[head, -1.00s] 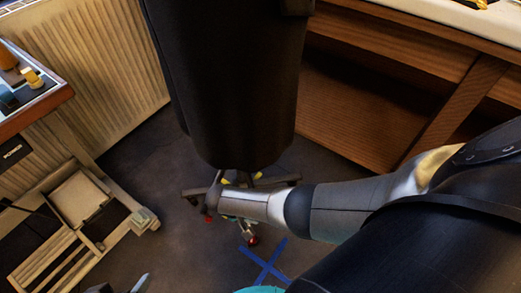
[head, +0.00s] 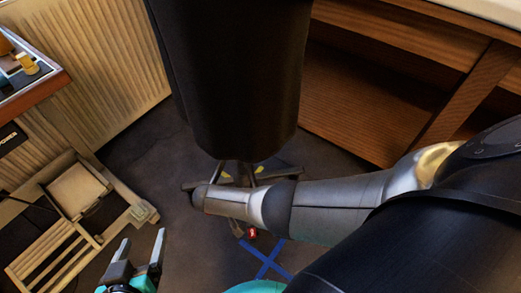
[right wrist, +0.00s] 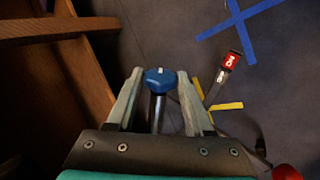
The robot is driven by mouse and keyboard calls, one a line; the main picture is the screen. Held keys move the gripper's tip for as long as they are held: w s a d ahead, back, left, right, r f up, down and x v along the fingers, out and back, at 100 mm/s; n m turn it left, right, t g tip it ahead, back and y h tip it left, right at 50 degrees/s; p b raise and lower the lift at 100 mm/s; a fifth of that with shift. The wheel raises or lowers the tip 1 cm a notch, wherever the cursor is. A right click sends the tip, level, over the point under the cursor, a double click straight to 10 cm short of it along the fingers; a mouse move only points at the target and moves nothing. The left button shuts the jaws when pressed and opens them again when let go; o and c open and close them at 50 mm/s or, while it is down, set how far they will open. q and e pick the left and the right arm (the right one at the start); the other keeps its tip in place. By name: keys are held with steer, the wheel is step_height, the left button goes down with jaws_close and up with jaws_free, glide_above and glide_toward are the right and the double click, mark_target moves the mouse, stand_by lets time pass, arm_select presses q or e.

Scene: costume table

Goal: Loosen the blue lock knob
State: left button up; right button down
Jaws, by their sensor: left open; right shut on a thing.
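The blue lock knob (right wrist: 160,79) shows in the right wrist view, on top of a short metal shaft. My right gripper (right wrist: 160,74) has its two fingers on either side of the knob and is shut on it. In the head view my right forearm crosses below the black dress form (head: 238,80), and the knob and right gripper are hidden there. My left gripper (head: 143,236) is at the bottom left of the head view, open and empty, well apart from the dress form.
The stand's dark legs (head: 285,172) spread on the floor under the form. A wooden shelf unit (head: 370,100) stands right, a wooden tray (head: 50,225) left.

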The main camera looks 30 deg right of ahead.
steer(key=shift+c, duration=1.7)
jaws_free()
arm_select(q)
steer(key=shift+a, duration=0.1)
